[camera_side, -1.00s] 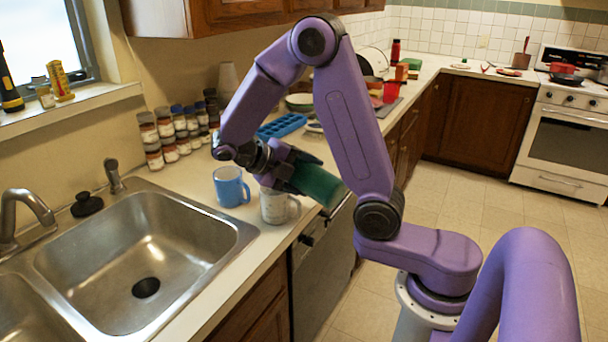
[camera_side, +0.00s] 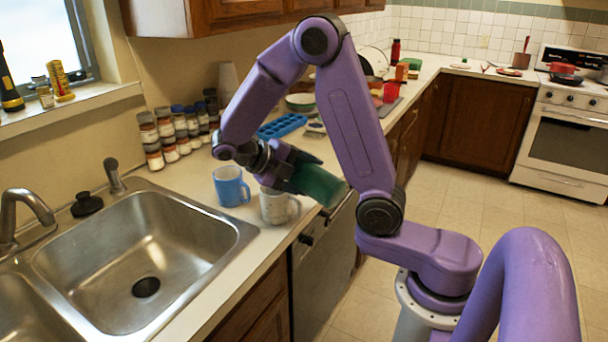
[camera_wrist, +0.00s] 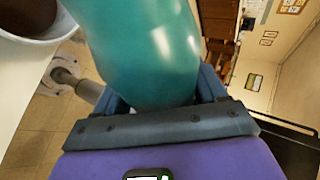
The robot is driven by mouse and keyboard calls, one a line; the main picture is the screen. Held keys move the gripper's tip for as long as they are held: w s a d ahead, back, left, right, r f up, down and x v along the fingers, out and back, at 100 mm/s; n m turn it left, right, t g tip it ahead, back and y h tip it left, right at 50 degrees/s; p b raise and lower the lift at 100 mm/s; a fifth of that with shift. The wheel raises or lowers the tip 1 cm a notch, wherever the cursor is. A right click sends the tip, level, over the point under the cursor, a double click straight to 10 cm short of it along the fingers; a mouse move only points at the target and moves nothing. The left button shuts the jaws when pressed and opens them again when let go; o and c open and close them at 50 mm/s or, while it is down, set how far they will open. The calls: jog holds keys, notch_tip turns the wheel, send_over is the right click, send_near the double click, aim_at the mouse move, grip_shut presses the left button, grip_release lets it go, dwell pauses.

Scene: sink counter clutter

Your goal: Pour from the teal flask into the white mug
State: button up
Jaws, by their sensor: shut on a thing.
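My gripper (camera_side: 291,172) is shut around the teal flask (camera_side: 319,185) and holds it up off the counter. The flask lies well over on its side, its right end lower in the side view. The white mug (camera_side: 276,208) stands upright on the counter near its front edge, just below and left of the flask. In the wrist view the flask (camera_wrist: 140,45) fills the middle between my fingers. A white rim around a brown inside (camera_wrist: 40,38), apparently the mug, shows at the top left. I cannot see any stream, and the flask's mouth is not clear.
A blue mug (camera_side: 230,187) stands close left of the white mug. The sink (camera_side: 145,255) is at the left. Jars (camera_side: 170,135) line the wall, and a blue tray (camera_side: 281,126) and bowl (camera_side: 300,102) lie behind my gripper. The counter's front edge is near the white mug.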

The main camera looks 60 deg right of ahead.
notch_tip(320, 180, up, 3)
jog(key=m+t, duration=0.1)
jog(key=t, duration=0.1)
jog(key=shift+w+f+m+t, duration=0.1)
jog(key=shift+m+t, duration=0.2)
jog(key=shift+m, duration=0.1)
jog(key=r+m+t, duration=0.1)
jog(key=w+r+t+h, duration=0.1)
jog(key=shift+w+d+m+t, duration=0.2)
jog(key=shift+m+t, duration=0.2)
jog(key=w+m+t, duration=0.2)
jog(key=shift+w+d+r+t+h, duration=0.2)
jog(key=shift+w+d+t+h, duration=0.1)
jog(key=shift+t+h, duration=0.1)
jog(key=shift+w+d+f+m+t+h, duration=0.2)
jog(key=shift+w+m+t+h, duration=0.2)
jog(key=shift+w+m+t, duration=0.3)
jog(key=shift+w+d+f+m+t+h, duration=0.15)
jog(key=shift+w+m+t+h, duration=0.3)
jog(key=shift+w+t, duration=0.35)
jog(key=shift+w, duration=0.1)
